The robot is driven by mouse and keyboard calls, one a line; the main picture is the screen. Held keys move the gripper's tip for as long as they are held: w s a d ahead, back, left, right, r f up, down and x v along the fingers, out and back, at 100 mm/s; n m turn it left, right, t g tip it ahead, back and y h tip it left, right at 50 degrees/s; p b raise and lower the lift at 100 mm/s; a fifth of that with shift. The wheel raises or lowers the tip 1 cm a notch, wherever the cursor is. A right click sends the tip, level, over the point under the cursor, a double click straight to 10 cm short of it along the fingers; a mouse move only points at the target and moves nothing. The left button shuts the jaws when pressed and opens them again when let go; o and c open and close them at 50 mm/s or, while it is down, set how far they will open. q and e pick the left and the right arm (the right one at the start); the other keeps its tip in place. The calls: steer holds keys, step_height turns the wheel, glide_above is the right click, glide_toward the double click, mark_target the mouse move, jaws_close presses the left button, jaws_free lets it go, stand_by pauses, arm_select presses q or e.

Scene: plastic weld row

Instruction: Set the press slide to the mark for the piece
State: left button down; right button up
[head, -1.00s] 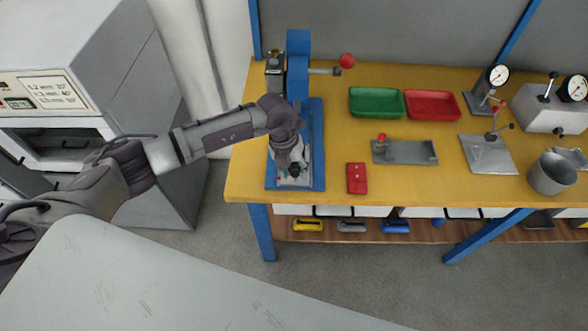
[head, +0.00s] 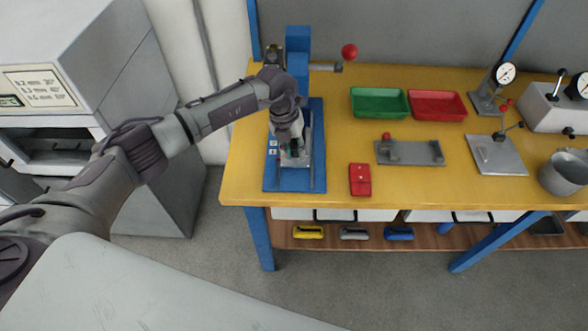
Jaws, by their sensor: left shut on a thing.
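The blue press (head: 298,42) stands at the left end of the yellow bench, with a red-balled lever (head: 349,51) at its upper right. Its blue base (head: 285,184) reaches toward the front edge. A grey press slide (head: 296,165) lies on this base between rails. Small white mark labels (head: 272,148) show on the base at the slide's left. My left gripper (head: 293,151) points down over the slide and is shut on its handle, which is mostly hidden by the fingers. No separate piece can be made out on the slide. My right gripper is not in view.
On the yellow bench (head: 236,185) to the right are a red block (head: 360,180), a grey fixture (head: 409,152), a green tray (head: 379,103) and a red tray (head: 438,105). Gauges and a metal cup (head: 564,174) stand farther right. A sign (head: 40,88) is on the grey machine at left.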

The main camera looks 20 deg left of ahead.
arm_select(q)
steer(key=shift+w, duration=0.15)
steer(key=c, duration=0.9)
jaws_free()
steer(key=shift+c, duration=0.2)
steer(key=shift+a+r, duration=0.1)
steer(key=shift+r, duration=0.05)
step_height(320, 180, up, 12)
steer(key=a, duration=0.2)
steer(key=shift+f, duration=0.2)
steer(key=shift+a, duration=0.1)
